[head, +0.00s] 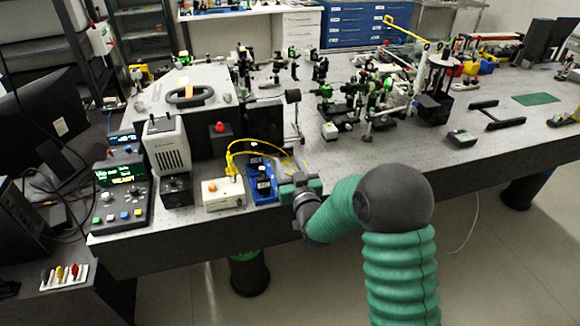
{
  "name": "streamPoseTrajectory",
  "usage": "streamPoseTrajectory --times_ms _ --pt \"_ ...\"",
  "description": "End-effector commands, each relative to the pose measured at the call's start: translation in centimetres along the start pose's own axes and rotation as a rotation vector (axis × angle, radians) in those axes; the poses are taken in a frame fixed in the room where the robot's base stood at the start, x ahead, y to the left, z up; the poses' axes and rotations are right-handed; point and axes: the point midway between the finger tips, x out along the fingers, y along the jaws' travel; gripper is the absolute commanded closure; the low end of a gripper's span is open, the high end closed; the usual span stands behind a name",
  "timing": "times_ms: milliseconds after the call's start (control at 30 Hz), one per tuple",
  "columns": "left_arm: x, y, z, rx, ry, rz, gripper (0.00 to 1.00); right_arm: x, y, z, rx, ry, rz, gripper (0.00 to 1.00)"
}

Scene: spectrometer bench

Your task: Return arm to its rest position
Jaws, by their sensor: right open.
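My right arm, in a green ribbed sleeve with a grey joint, comes in from the bottom right of the head view. Its gripper (290,186) is at the front edge of the optical bench (350,165), just right of a blue tray (263,182). The fingers are small and partly hidden here, and I see nothing held in them; the gripper is open. A white box (222,193) with an orange button and a yellow cable (232,157) stands left of the blue tray. My left gripper is not in view.
A control box with a lit display (122,197) and a grey instrument (167,145) stand on the left of the bench. Optical mounts (375,95) crowd its middle. Open floor lies in front of the bench. A monitor (60,125) is at far left.

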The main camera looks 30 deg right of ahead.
Motion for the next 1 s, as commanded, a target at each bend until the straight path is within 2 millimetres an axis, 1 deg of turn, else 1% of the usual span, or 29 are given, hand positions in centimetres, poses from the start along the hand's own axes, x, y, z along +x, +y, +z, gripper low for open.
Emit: streamPoseTrajectory --times_ms 267,333,400,467,567,600,667,700,767,800,900,1000 --pt "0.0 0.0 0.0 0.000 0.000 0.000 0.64 -0.1 0.0 -0.1 0.000 0.001 0.000 0.59" --pt "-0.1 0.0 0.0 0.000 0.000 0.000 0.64 -0.3 -0.2 0.0 -0.001 -0.014 -0.005 0.59" --pt "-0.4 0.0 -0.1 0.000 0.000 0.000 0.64 -0.8 -1.2 0.5 -0.005 -0.076 -0.023 0.59" --pt "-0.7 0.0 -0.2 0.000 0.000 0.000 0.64 -1.9 -2.4 1.5 -0.013 -0.177 -0.047 0.59" --pt "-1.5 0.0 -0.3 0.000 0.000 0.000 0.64 -6.0 -4.8 4.2 -0.036 -0.426 -0.095 0.59" --pt "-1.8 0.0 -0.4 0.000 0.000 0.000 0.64 -8.6 -5.7 5.5 -0.048 -0.546 -0.114 0.59" --pt "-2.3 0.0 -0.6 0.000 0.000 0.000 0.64 -13.2 -6.7 7.2 -0.068 -0.732 -0.138 0.59" --pt "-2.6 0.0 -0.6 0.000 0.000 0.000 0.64 -16.6 -7.1 8.3 -0.083 -0.855 -0.150 0.59" --pt "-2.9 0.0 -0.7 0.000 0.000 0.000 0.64 -21.3 -7.3 9.3 -0.103 -1.012 -0.163 0.59" --pt "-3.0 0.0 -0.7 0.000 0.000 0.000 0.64 -24.1 -7.3 9.8 -0.114 -1.098 -0.169 0.59" --pt "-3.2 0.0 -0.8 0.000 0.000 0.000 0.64 -29.0 -7.0 10.4 -0.134 -1.253 -0.177 0.59" --pt "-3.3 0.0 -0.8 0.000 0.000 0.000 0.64 -31.2 -6.9 10.6 -0.143 -1.324 -0.178 0.59"
